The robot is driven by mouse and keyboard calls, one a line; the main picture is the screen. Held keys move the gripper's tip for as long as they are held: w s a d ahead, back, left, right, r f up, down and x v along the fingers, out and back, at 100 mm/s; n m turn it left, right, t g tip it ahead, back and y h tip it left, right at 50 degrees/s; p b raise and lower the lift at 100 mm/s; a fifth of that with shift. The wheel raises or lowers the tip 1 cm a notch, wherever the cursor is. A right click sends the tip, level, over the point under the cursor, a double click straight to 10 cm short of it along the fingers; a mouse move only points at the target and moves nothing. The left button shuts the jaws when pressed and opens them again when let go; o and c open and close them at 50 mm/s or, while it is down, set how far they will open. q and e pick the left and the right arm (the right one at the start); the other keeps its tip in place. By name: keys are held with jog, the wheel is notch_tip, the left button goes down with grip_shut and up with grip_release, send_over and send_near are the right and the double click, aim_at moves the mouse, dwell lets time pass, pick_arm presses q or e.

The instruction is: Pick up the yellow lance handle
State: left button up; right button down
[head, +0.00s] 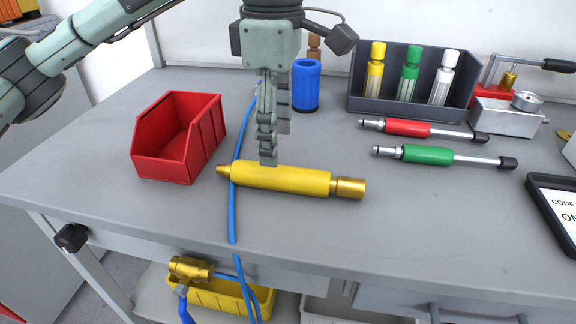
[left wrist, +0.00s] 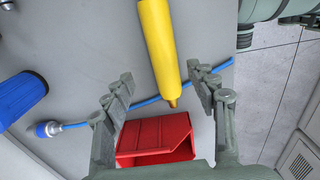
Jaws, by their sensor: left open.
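The yellow lance handle (head: 285,180) lies on the grey bench top, with a brass collar at its right end and a narrow brass tip at its left. My left gripper (head: 268,160) points down just above and behind the handle's left half. In the left wrist view the open fingers (left wrist: 165,92) stand apart on either side of the handle's tip end. The handle (left wrist: 158,40) runs from the top edge toward the gap between them. The fingers do not appear closed on anything. My right gripper is not in view.
A red bin (head: 178,140) stands left of the handle. A blue hose (head: 233,210) passes by the handle's tip end and over the front edge.

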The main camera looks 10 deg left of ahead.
aim_at(284, 168)
pick_arm(q)
jog(key=f, duration=0.3)
jog(key=d+f, duration=0.1)
jog(key=f, duration=0.1)
jog(key=shift+s+d+f+p, duration=0.1)
jog(key=shift+s+f+p, duration=0.15)
jog(key=shift+s+p, duration=0.1)
jog(key=shift+f, duration=0.45)
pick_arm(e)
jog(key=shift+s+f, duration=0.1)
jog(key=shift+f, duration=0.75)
pick_arm(q)
grip_shut()
